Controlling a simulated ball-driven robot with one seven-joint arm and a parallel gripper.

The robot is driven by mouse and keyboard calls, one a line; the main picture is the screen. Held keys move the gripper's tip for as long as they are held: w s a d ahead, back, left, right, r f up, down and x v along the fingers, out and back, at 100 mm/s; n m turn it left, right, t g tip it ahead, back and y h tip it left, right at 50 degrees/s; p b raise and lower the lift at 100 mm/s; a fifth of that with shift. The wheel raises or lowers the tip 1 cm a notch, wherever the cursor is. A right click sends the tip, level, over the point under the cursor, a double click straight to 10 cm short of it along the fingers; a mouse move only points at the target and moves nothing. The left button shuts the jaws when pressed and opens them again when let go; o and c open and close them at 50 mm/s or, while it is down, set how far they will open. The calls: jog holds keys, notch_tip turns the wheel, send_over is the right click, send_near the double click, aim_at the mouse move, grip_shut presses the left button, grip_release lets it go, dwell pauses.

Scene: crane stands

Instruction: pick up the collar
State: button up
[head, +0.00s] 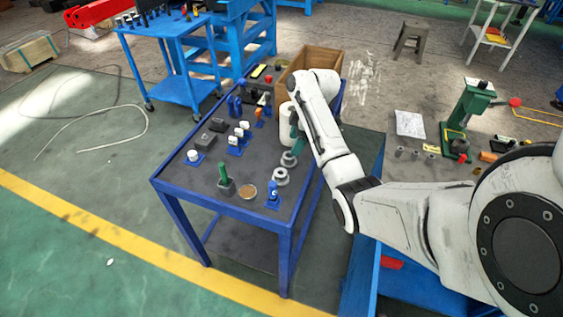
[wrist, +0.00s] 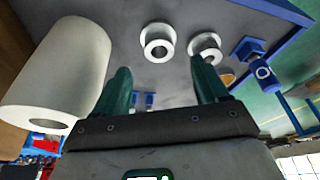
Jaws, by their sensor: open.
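Two pale grey flanged rings, either of which could be the collar, stand on the dark top of the blue-framed table (head: 224,203). The farther ring (head: 289,159) is close to my gripper; the nearer ring (head: 281,177) is closer to the table's front. In the wrist view, one ring (wrist: 158,42) shows between the lines of my green fingers and the other ring (wrist: 206,47) is beyond the right fingertip. My gripper (wrist: 162,72) is open, with nothing between its fingers. In the head view, my arm partly hides it.
A large white cylinder (wrist: 68,68) stands left of my fingers in the wrist view. A blue upright piece (head: 272,195) and a brown disc (head: 249,191) are near the front edge. Several small fittings fill the table's left side. A wooden box (head: 318,59) is at the back.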

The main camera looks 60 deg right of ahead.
aim_at(289, 155)
jog(key=shift+x, duration=4)
jog(key=shift+d, duration=0.1)
jog(key=shift+c, duration=0.4)
jog(key=c, duration=1)
jog(key=shift+r, duration=0.1)
jog(key=shift+c, duration=0.5)
jog(key=shift+r, duration=0.1)
